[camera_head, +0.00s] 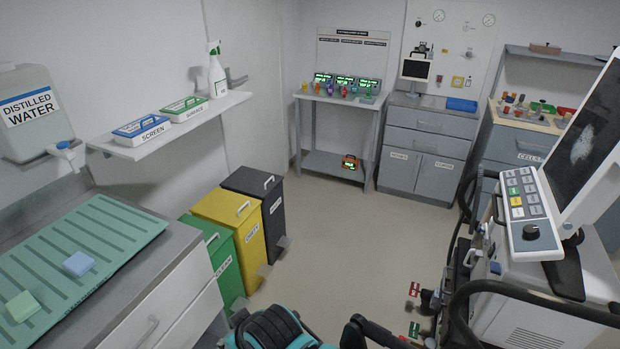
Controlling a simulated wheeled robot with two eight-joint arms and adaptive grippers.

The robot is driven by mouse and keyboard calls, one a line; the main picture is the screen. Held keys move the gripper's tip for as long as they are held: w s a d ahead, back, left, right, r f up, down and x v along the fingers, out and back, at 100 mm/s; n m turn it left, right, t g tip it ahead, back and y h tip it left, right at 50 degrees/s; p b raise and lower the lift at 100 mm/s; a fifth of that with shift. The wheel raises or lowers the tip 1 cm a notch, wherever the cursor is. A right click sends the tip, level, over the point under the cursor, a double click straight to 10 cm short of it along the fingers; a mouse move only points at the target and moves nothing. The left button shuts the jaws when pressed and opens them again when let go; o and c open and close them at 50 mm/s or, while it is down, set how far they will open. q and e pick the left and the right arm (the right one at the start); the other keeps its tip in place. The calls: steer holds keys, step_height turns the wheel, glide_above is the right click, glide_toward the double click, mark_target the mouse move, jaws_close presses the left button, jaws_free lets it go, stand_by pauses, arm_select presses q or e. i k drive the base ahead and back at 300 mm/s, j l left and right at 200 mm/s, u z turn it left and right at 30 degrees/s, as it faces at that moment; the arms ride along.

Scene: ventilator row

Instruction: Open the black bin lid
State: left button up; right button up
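The black bin (274,222) stands on the floor against the left wall, the farthest of a row of bins. Its dark lid (246,180) lies flat and looks shut, with a pale handle (268,182) near its right edge. A white label (276,205) is on its front, and a small pedal (282,242) juts out at its foot. Neither of my grippers can be made out in the head view, and nothing touches the lid.
A yellow bin (250,240) and a green bin (224,262) stand nearer in the row. A wall shelf (150,140) hangs above, left of them. A counter (175,255) is at the near left. A ventilator cart (530,290) stands at right. The middle floor (350,235) is clear.

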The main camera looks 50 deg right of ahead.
mark_target(257, 183)
steer(key=z, duration=1.15)
steer(key=i+u, duration=0.1)
steer(key=u, duration=0.35)
steer(key=l+u, duration=0.1)
steer(key=u, duration=0.35)
steer(key=i+l+u, duration=0.1)
steer(key=u, duration=0.3)
steer(key=l+u, duration=0.1)
steer(key=u, duration=0.35)
steer(key=l+u, duration=0.15)
steer(key=u, duration=0.3)
steer(key=i+l+u, duration=0.15)
steer(key=l, duration=0.25)
steer(key=l+u, duration=0.1)
steer(key=l, duration=0.35)
steer(key=i+l+u, duration=0.15)
steer(key=l, duration=0.3)
steer(key=k+l+z, duration=0.1)
steer(key=l+z, duration=0.3)
steer(key=l, duration=0.75)
steer(key=l+z, duration=0.4)
steer(key=l, duration=0.75)
steer(key=l+z, duration=0.2)
steer(key=l, duration=0.3)
steer(key=i+l+z, duration=0.2)
steer(key=l, duration=0.3)
steer(key=i+l+z, duration=0.2)
steer(key=l, duration=0.3)
steer(key=k, duration=0.1)
